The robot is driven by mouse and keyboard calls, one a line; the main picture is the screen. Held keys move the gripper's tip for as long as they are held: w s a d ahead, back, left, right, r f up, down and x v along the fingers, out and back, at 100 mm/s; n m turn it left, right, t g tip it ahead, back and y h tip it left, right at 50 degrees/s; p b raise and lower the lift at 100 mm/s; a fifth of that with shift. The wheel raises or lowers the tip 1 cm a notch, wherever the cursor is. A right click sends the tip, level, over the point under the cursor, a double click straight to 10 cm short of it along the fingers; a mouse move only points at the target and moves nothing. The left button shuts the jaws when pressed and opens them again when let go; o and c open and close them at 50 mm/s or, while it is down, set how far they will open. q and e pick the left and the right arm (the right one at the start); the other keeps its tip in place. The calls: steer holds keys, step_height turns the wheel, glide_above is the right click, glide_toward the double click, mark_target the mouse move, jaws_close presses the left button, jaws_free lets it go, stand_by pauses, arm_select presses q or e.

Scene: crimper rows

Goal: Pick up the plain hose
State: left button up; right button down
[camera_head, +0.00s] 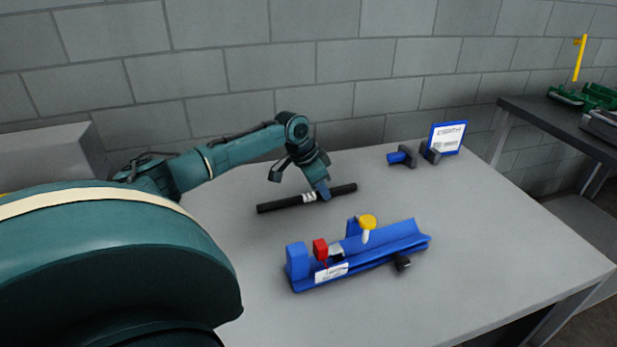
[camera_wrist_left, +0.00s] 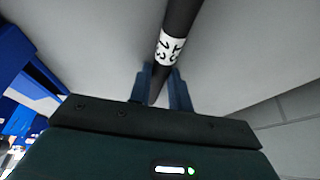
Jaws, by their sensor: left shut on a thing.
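The hose is a black rod-like piece (camera_head: 279,204) with a white label band. It lies along the grey table in the head view, or very close to its surface; I cannot tell if it is lifted. In the left wrist view the hose (camera_wrist_left: 181,18) runs between the fingers, its label with dark marks just beyond the fingertips. My left gripper (camera_head: 325,192) is shut on the hose, right of the label; its fingers also show in the left wrist view (camera_wrist_left: 164,85). The hose's near part is hidden by the gripper body. My right gripper is not in view.
A blue fixture (camera_head: 375,250) with a red block and yellow knob stands in front of the hose. A blue-and-black part (camera_head: 402,158) and a blue-framed sign (camera_head: 447,138) stand at the back right. A dark side table (camera_head: 560,127) is at far right. The table's right front is clear.

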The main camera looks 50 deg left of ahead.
arm_select(q)
jaws_close()
steer(key=shift+r, duration=0.15)
